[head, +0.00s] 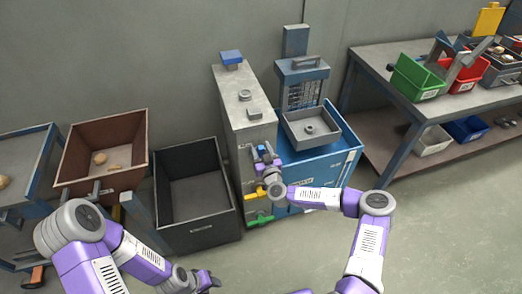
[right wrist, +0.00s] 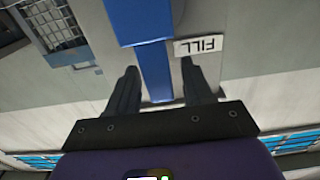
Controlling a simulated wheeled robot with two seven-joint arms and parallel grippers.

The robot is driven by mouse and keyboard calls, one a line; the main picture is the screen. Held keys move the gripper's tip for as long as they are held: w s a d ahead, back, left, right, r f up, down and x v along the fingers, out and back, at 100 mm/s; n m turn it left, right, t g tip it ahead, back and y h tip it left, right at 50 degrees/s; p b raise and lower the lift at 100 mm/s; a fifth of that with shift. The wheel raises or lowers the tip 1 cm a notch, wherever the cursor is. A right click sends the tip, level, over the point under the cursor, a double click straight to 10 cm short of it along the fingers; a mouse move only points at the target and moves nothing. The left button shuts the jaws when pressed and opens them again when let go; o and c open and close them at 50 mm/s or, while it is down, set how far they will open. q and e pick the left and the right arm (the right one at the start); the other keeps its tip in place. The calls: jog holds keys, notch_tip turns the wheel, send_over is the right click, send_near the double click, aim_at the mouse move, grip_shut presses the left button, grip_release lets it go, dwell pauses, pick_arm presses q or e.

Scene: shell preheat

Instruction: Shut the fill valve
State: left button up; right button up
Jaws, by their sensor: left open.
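The fill valve has a blue lever (right wrist: 155,70) and a white FILL label (right wrist: 198,45), upside down in the right wrist view. In the head view, a little of the blue lever (head: 261,150) shows on the front of the tall grey cabinet. My right gripper (head: 265,160) is at the lever. In the right wrist view, its fingers (right wrist: 158,92) stand apart on either side of the lever, with a gap at the right finger. My left gripper (head: 210,281) is open and empty, low at the bottom of the head view, away from the valve.
Below the blue lever, the cabinet (head: 248,112) has a yellow handle (head: 255,193) and a green handle (head: 259,219). A black bin (head: 197,232) stands left of it. A blue unit with a grey tray (head: 330,134) stands to its right. Floor is clear at the right.

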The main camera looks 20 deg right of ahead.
grip_shut()
